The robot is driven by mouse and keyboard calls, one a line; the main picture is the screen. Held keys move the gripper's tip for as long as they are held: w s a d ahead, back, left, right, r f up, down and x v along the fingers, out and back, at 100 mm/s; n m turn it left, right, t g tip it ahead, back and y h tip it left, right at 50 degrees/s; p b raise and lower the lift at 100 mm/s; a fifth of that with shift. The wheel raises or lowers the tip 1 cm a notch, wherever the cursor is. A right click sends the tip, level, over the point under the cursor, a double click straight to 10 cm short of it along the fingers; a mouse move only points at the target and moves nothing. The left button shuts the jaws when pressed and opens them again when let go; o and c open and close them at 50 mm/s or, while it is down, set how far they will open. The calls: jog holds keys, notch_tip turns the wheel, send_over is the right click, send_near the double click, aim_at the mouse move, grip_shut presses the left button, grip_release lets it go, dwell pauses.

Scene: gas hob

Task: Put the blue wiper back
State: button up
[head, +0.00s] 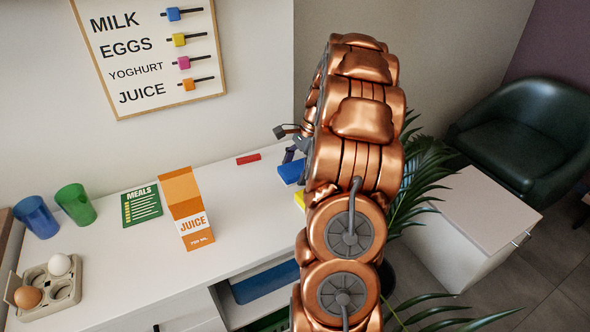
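A flat blue block (291,172), which looks like the blue wiper, lies on the white counter just left of my copper arm. Its right end is hidden behind the arm. My gripper (287,143) shows only in part, as dark pieces at the left edge of the arm. It is just above and behind the blue block in the picture. I cannot tell whether it touches the block, or whether its fingers are open or shut.
On the counter (236,241) are a red block (248,159), a partly hidden yellow block (299,199), a juice carton (190,217), a green meals card (141,205), blue (36,217) and green cups (75,204), and an egg tray (70,293). A slider board (150,50) hangs behind.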

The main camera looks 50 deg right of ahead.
dwell(0.3)
jog(key=v, duration=1.2)
jog(key=shift+r+b, duration=0.2)
jog(key=shift+b, duration=0.15)
jog(key=s+a+n+g+h, duration=0.15)
jog(key=a+n, duration=0.45)
jog(key=a, duration=0.7)
jog(key=s+a+n+g, duration=0.15)
jog(key=a+n, duration=0.35)
jog(key=a, duration=0.8)
jog(key=s+a+f+n+h, duration=0.1)
jog(key=s+a+f+n, duration=0.1)
jog(key=s, duration=0.4)
jog(key=s+a+f+n, duration=0.2)
jog(key=s+a+n, duration=0.3)
jog(key=s, duration=0.2)
jog(key=s+a+f+n+h, duration=0.1)
jog(key=s+a+f+n, duration=0.1)
jog(key=s, duration=0.5)
jog(key=shift+a+f+n+g+h, duration=0.15)
jog(key=shift+a+n+g+h, duration=0.2)
jog(key=shift+a+n, duration=0.55)
